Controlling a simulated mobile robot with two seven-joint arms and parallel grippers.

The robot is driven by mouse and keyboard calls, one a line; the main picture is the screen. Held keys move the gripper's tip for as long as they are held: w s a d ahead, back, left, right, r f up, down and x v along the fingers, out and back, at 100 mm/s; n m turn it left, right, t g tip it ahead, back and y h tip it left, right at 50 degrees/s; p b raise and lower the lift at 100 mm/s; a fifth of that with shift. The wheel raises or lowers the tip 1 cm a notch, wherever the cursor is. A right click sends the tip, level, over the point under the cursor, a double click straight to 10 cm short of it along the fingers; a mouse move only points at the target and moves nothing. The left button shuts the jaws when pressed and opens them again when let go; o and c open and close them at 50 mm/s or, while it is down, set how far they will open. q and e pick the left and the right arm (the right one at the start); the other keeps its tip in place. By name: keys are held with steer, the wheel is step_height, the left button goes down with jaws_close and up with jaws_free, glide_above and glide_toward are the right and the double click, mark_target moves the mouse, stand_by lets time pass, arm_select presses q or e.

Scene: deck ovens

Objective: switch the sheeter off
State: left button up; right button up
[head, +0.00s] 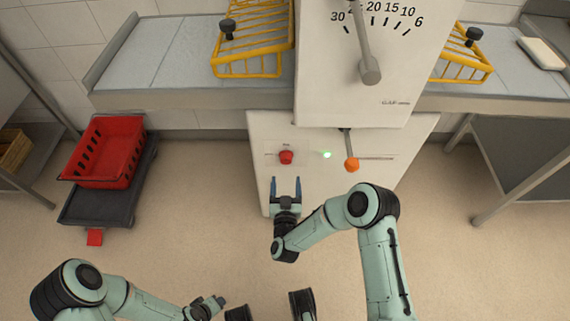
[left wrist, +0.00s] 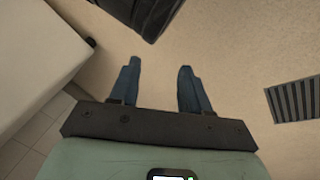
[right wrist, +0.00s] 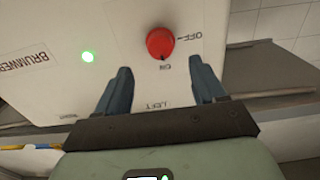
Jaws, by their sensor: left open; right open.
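The sheeter is a white machine (head: 400,140) with a red knob (head: 286,157) on its lower front panel and a lit green lamp (head: 327,154) to the knob's right. In the right wrist view the red knob (right wrist: 160,43) shows a dark mark toward the ON label, with OFF (right wrist: 185,34) to the side; the green lamp (right wrist: 88,57) is lit. My right gripper (head: 286,181) is open and empty just in front of the knob, apart from it, its fingers pointing at it. My left gripper (left wrist: 159,66) is open and empty over the floor, low in the head view.
An orange-balled lever (head: 352,164) sticks out right of the lamp. A handle (head: 369,70) hangs over the dial above. Yellow guards (head: 250,68) stand over the belts. A red crate (head: 130,150) on a dark dolly stands left. The floor between is clear.

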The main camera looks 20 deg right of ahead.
mark_target(286, 162)
steer(key=b+x, duration=0.1)
steer(key=x, duration=0.5)
steer(key=shift+w+d+f, duration=0.1)
steer(key=shift+w+f, duration=0.05)
steer(key=shift+w, duration=0.15)
arm_select(q)
steer(key=shift+g, duration=0.5)
steer(key=shift+s+a+f+b, duration=0.25)
steer(key=shift+s+f, duration=0.3)
steer(key=shift+f, duration=0.3)
steer(key=shift+s+a+f+b, duration=0.1)
steer(key=shift+s+a+f, duration=0.15)
steer(key=shift+s+f, duration=0.45)
arm_select(e)
steer(key=shift+x, duration=0.85)
arm_select(q)
steer(key=shift+w+f, duration=0.15)
steer(key=shift+w, duration=0.05)
arm_select(e)
steer(key=shift+c, duration=0.3)
steer(key=c, duration=1)
